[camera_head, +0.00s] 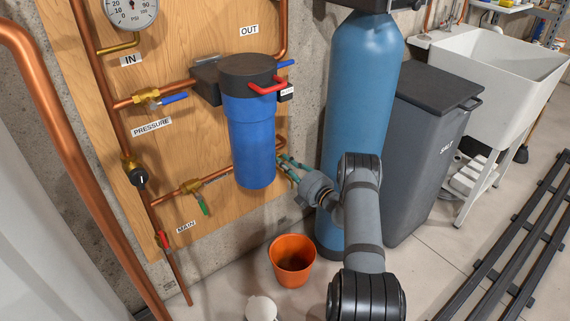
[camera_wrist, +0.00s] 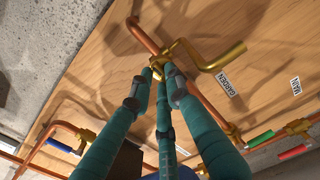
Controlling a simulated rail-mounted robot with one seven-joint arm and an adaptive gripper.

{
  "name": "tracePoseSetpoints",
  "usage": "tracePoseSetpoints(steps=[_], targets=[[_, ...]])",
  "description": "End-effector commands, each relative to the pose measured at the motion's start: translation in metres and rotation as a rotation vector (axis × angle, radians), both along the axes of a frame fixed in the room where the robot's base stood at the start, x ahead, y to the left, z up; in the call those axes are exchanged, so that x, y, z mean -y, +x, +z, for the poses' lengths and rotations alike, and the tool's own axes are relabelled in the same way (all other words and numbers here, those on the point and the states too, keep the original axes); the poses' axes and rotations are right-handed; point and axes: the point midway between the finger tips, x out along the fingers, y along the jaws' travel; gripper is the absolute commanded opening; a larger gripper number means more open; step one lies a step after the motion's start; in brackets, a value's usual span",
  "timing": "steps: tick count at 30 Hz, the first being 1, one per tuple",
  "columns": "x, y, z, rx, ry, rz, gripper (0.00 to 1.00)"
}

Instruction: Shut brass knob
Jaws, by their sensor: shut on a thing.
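The brass knob (camera_wrist: 157,66) is at the brass garden tap in the wrist view, close to the tips of my teal fingers. The tap's curved brass spout (camera_wrist: 222,60) reaches right beside a label reading GARDEN (camera_wrist: 223,86). My gripper (camera_wrist: 158,84) is shut on the knob, and its fingertips cover much of it. In the head view my gripper (camera_head: 285,166) is by the panel's right edge, just right of the blue filter housing (camera_head: 253,140). I do not see the knob there.
Green (camera_wrist: 260,138) and red (camera_wrist: 292,152) valve handles are at lower right in the wrist view. A blue handle (camera_wrist: 59,146) is at lower left. An orange bucket (camera_head: 292,262) stands on the floor below my gripper. A tall blue tank (camera_head: 362,80) stands close on the right.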

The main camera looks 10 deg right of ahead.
Motion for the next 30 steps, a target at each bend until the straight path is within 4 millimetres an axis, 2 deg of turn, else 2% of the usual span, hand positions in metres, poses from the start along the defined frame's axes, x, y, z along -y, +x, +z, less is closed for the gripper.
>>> tracePoseSetpoints(steps=[9,10,19,30], targets=[[-0.0003,0.0003,0.0007,0.000,0.005,0.000,0.00],[-0.0003,0.0003,0.0007,0.000,0.005,0.000,0.17],[-0.0003,0.0001,0.0004,0.000,0.003,0.000,0.35],[0.0029,-0.0045,-0.0006,-0.003,0.003,-0.002,0.35]])
